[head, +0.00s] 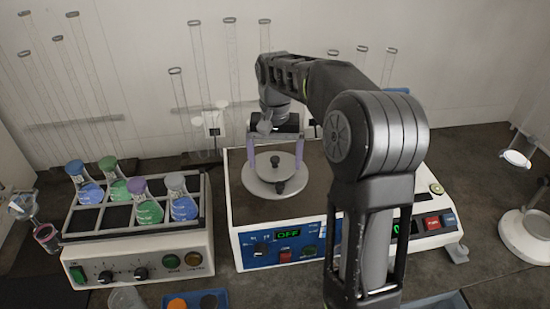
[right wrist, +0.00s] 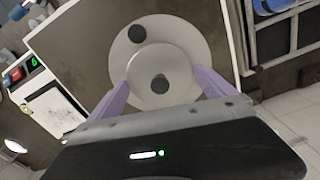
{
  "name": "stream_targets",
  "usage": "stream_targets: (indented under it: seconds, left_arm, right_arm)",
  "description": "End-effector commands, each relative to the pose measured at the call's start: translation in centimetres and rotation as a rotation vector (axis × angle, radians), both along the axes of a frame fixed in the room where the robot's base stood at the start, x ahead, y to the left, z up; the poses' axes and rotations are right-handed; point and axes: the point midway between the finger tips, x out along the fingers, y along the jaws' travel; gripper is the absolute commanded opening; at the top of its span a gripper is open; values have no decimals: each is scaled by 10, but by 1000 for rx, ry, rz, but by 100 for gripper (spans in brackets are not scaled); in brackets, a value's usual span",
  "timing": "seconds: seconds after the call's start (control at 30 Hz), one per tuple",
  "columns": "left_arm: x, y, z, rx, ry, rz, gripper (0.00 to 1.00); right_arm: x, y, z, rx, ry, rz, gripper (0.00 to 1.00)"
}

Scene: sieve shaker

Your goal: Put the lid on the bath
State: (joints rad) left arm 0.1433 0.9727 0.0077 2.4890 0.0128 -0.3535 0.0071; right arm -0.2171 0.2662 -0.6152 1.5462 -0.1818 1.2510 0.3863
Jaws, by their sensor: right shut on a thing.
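The lid is a round grey disc (head: 258,187) with a raised middle and dark knobs; it also shows in the right wrist view (right wrist: 195,50). It is over the dark top of the white bath (head: 232,205), which has a blue front panel and a green OFF display. My right gripper (head: 276,164) comes down from above, its two purple fingers on either side of the lid's raised middle, shut on it. The fingers show on both sides in the right wrist view (right wrist: 160,88). Whether the lid touches the bath is hard to tell. My left gripper is not in view.
A rack shaker (head: 140,255) with several coloured flasks stands left of the bath. A controller with red and blue buttons (head: 432,222) is at right, partly behind my arm. A white stand (head: 525,235) is at the far right. Glass tubes stand along the back wall.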

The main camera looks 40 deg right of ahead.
Motion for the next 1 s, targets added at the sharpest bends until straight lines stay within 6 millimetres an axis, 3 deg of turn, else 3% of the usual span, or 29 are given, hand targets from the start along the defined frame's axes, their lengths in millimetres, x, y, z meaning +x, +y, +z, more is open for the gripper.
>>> stream_targets:
  seconds: [1.0]
  left_arm:
    - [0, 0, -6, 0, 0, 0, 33]
  right_arm:
    - [0, 1, -11, 1, 1, 1, 52]
